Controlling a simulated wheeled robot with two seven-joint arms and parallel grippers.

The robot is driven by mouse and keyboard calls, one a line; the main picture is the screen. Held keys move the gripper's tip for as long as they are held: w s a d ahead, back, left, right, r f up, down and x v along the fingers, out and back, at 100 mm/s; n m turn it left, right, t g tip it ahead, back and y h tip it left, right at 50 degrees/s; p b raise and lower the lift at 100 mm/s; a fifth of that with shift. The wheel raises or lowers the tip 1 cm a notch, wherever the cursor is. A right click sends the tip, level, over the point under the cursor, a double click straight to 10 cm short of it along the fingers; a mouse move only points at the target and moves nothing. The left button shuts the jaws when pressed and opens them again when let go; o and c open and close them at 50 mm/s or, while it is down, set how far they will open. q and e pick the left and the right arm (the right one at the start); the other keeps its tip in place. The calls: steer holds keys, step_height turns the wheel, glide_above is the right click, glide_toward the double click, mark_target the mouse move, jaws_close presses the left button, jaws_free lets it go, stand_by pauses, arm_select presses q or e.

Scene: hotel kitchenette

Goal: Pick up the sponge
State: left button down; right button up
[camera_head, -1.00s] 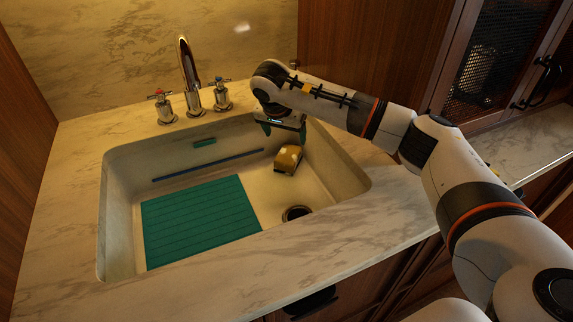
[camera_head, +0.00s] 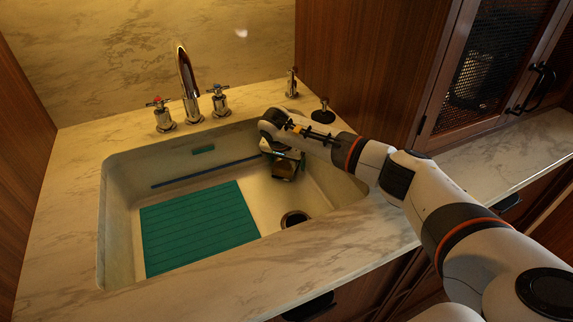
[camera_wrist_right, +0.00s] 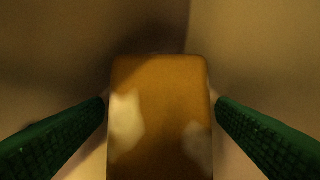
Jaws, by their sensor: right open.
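The yellow-brown sponge (camera_head: 284,170) lies in the sink at its right back part, partly hidden by my right gripper in the head view. In the right wrist view the sponge (camera_wrist_right: 160,110) fills the middle, between two green fingers. My right gripper (camera_wrist_right: 160,125) is open, with a finger on each side of the sponge; a narrow gap shows beside each finger's tip. In the head view the right gripper (camera_head: 283,162) is down inside the sink, over the sponge. My left gripper is not in view.
The sink (camera_head: 120,215) holds a teal ribbed mat (camera_head: 200,227) at left and a drain (camera_head: 294,218) at front right. A faucet (camera_head: 188,80) with two handles stands behind it. The sink's walls are close to my right gripper.

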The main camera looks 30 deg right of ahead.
steer(key=shift+f, duration=0.2)
stand_by(0.6)
steer(key=c, duration=1.1)
steer(key=shift+o, duration=0.2)
steer(key=shift+r, duration=0.1)
